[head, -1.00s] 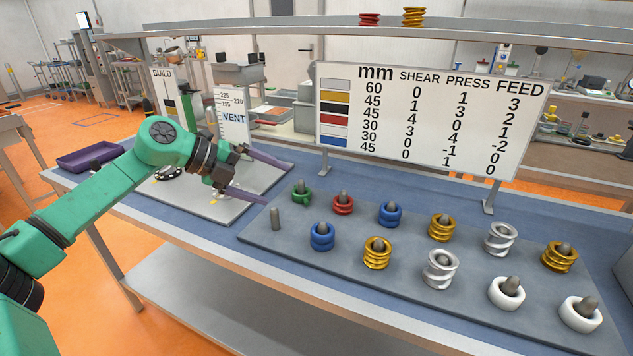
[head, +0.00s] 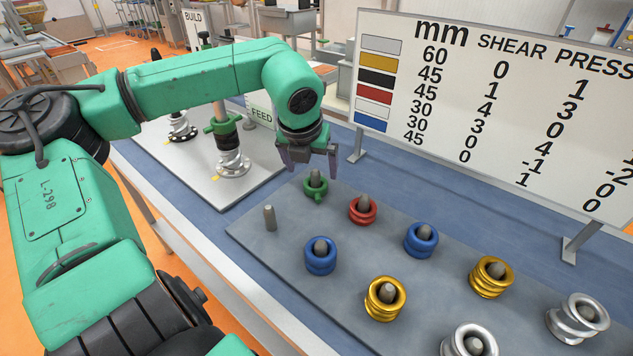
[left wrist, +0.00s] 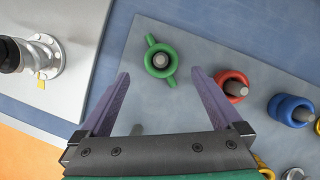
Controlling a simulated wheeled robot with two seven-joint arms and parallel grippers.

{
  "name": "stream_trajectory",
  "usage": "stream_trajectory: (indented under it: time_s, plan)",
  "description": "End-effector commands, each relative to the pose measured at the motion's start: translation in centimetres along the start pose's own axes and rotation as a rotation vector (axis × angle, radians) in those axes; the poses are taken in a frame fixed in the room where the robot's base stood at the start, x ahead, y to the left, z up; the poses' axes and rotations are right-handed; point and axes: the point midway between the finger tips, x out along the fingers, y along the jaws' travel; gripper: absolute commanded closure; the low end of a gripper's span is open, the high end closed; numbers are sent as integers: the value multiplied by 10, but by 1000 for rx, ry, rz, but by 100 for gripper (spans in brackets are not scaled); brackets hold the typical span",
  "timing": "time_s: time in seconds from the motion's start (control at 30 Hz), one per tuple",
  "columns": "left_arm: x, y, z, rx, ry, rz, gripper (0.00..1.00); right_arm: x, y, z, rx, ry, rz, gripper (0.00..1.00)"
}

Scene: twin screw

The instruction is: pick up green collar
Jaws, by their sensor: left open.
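The green collar (head: 315,186) sits around a grey peg at the far left corner of the grey peg board. In the left wrist view the green collar (left wrist: 161,60) is a ring with two small lugs, just beyond the fingertips and roughly centred between them. My left gripper (head: 309,170) is open and points down, above and just behind the collar in the head view. In the left wrist view the open left gripper (left wrist: 158,75) has nothing between its fingers. My right gripper is not in view.
A red ring (head: 362,210) is right of the collar, with blue rings (head: 421,239), gold rings (head: 491,277) and silver rings on other pegs. A bare peg (head: 269,218) stands front left. A fixture with another green collar (head: 223,127) is at left. A sign (head: 480,110) stands behind.

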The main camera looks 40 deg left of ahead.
Motion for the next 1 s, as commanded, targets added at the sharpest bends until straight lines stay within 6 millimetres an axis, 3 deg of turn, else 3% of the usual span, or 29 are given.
stream_trajectory:
  time_s: [0.2,0.33,0.6,0.87,1.0]
  plan:
    - [29,0,0,0,6,1,0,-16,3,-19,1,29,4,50]
    - [52,0,0,-1,4,1,0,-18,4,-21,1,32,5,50]
    - [59,0,0,-1,-1,-2,0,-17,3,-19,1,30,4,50]
    - [58,0,0,-1,0,-2,100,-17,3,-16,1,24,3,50]
    - [58,0,1,-1,-1,-3,100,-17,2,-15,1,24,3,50]
